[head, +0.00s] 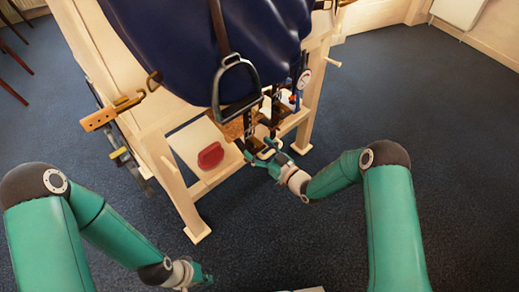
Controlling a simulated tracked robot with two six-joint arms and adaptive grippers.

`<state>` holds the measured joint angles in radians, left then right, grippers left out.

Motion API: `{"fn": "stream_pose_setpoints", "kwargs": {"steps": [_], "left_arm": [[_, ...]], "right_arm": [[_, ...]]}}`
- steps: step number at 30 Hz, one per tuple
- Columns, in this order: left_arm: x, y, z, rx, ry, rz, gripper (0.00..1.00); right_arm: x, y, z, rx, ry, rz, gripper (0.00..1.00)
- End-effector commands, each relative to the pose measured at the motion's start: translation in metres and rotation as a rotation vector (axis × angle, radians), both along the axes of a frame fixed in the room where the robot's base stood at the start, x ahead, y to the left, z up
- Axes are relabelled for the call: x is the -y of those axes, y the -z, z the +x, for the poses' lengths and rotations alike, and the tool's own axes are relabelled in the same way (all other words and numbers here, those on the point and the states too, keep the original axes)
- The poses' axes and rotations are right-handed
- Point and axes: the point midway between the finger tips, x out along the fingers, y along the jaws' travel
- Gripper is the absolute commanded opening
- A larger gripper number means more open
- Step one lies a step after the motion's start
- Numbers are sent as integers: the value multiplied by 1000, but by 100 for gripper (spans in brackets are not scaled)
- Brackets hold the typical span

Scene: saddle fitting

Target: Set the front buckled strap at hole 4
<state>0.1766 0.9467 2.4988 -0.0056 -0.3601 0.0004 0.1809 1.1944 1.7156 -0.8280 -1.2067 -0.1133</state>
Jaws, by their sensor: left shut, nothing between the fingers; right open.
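Dark straps (275,106) hang below the blue saddle (165,40), behind and right of the metal stirrup (236,84). I cannot tell which is the front buckled strap, and its buckle and holes are too small to read. My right gripper (262,151) is open at the lower ends of these straps, near pale metal parts. I cannot tell whether it touches them. My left gripper (208,279) is shut and empty, low over the floor at the bottom of the view, well away from the saddle.
The saddle sits on a pale wooden stand (172,182). A red oval object (210,155) lies on its lower shelf. A tan piece with holes (112,113) sticks out at the left. A round white dial (304,79) hangs at the right. The blue carpet (450,130) at right is clear.

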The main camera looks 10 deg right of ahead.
Motion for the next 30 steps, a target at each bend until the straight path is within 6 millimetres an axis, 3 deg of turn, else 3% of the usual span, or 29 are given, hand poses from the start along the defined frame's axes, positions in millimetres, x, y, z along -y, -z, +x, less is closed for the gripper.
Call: {"fn": "stream_pose_setpoints", "kwargs": {"steps": [5,19,25,30], "left_arm": [[0,0,0,0,0,0,0],[0,0,0,0,0,0,0],[0,-5,0,0,0,0,0],[0,-21,0,0,0,0,0]], "right_arm": [[0,0,0,0,0,0,79],[1,0,0,0,1,0,1],[1,-9,0,2,1,-1,0],[1,-48,1,5,1,-1,0]]}}
